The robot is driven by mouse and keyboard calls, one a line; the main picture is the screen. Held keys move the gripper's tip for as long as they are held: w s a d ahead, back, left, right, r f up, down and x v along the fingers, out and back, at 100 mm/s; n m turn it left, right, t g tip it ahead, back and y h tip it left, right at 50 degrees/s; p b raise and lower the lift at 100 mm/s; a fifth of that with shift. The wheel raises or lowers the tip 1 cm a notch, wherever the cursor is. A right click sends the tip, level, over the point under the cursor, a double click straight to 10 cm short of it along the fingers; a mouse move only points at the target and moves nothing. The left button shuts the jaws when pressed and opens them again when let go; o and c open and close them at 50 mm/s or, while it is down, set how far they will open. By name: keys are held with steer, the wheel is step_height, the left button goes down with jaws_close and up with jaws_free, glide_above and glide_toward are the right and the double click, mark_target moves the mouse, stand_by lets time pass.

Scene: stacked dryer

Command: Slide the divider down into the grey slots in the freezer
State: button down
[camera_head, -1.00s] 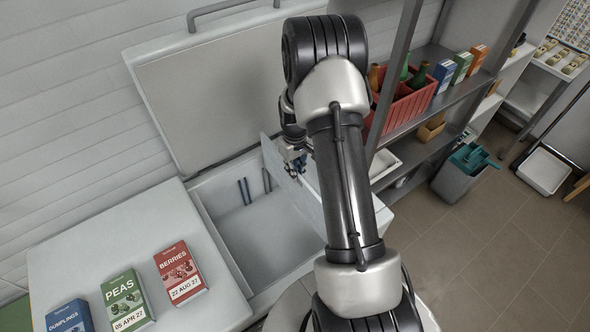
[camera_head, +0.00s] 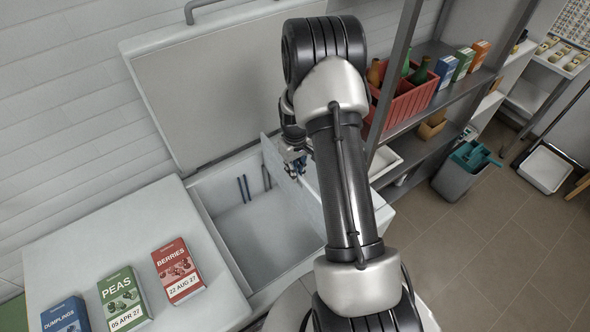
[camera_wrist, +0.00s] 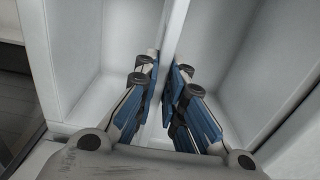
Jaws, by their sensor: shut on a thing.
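The divider is a thin white panel (camera_head: 273,153), standing upright over the right part of the open chest freezer (camera_head: 207,205). My gripper (camera_head: 295,166) is shut on its upper edge. In the wrist view, the divider (camera_wrist: 176,28) runs between the blue-padded fingers of my gripper (camera_wrist: 166,80), with freezer walls on both sides. Dark blue-grey slot strips (camera_head: 244,189) stand upright on the inner back wall, left of the divider. Another strip (camera_head: 266,179) is close beside the panel. The divider's lower edge is partly hidden by my arm, so I cannot tell whether it touches a slot.
The raised lid (camera_head: 215,95) stands behind the freezer. A white top at left carries dumplings (camera_head: 66,318), peas (camera_head: 124,298) and berries (camera_head: 178,272) boxes. A shelf at right holds a red crate (camera_head: 408,108); a grey bin (camera_head: 458,182) stands on the floor.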

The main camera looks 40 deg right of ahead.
mark_target(295, 199)
steer(key=shift+f+b, duration=5.75)
steer(key=shift+f, duration=2.85)
steer(key=c, duration=1.6)
jaws_free()
step_height(295, 199, up, 12)
